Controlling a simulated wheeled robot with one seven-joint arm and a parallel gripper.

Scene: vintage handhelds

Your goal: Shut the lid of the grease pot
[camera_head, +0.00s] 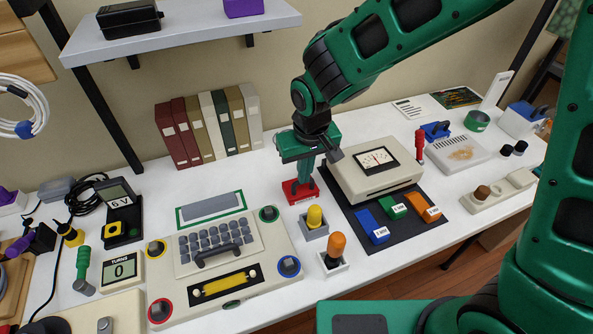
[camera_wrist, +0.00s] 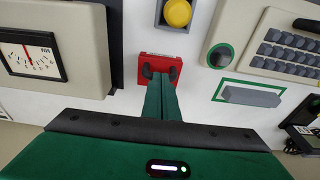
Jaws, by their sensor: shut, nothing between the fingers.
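My gripper (camera_head: 306,182) is shut and empty, pointing down at a small red box (camera_head: 293,194), which I take to be the grease pot. The red box also shows in the wrist view (camera_wrist: 151,57), where the dark fingertips (camera_wrist: 160,73) lie over its top. I cannot tell whether they touch it. Its top looks flat and closed, with no raised lid visible, but the fingers hide part of it.
A cream meter box (camera_head: 375,168) stands close to the right of the gripper. A grey holder with a yellow knob (camera_head: 315,217) is just in front. A keyboard device (camera_head: 215,250) lies to the left. Binders (camera_head: 208,127) stand behind. A black mat (camera_head: 400,232) holds colored blocks.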

